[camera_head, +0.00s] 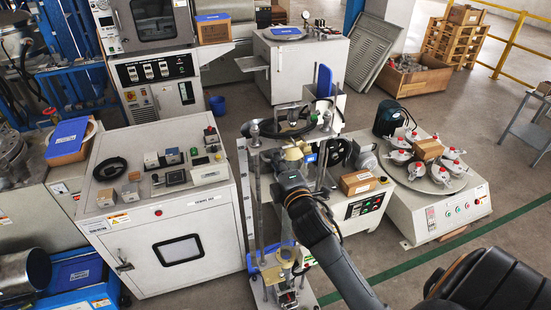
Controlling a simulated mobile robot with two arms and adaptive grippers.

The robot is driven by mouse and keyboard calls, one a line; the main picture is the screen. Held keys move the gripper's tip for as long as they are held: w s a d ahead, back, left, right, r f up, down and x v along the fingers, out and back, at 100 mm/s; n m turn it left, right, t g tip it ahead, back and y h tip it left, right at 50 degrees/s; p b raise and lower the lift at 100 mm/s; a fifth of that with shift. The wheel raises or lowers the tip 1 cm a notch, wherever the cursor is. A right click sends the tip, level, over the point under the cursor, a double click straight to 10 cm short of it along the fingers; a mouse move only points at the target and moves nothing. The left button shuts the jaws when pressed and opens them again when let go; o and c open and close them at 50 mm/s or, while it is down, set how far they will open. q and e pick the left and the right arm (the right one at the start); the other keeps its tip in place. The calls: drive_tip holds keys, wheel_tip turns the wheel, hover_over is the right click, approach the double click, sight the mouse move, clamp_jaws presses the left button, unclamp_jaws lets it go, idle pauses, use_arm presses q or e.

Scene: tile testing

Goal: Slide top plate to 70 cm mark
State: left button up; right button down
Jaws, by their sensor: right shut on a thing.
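A tall test stand with upright metal posts and a pale vertical scale (244,200) stands in the middle of the view. Its scale marks are too small to read. My right arm comes in from the lower right, and my right gripper (288,167) is at the stand's upper part, to the right of the scale. It is shut on a part there, just below the top plate, but the arm hides the exact contact. My left gripper is not in view.
A white cabinet (180,250) with small parts stands left of the stand. A control box (365,205) and a round table of red-topped white fixtures (435,175) stand right. The stand's base (285,285) has clamps and a blue part.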

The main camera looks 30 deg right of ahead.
drive_tip(key=shift+f+b, duration=1.6)
drive_tip(key=shift+f, duration=1.15)
wheel_tip(320, 180, down, 6)
drive_tip(key=b, duration=0.4)
drive_tip(key=shift+f+b, duration=2.55)
drive_tip(key=shift+f, duration=0.4)
wheel_tip(320, 180, down, 6)
drive_tip(key=b, duration=0.4)
drive_tip(key=shift+b, duration=0.3)
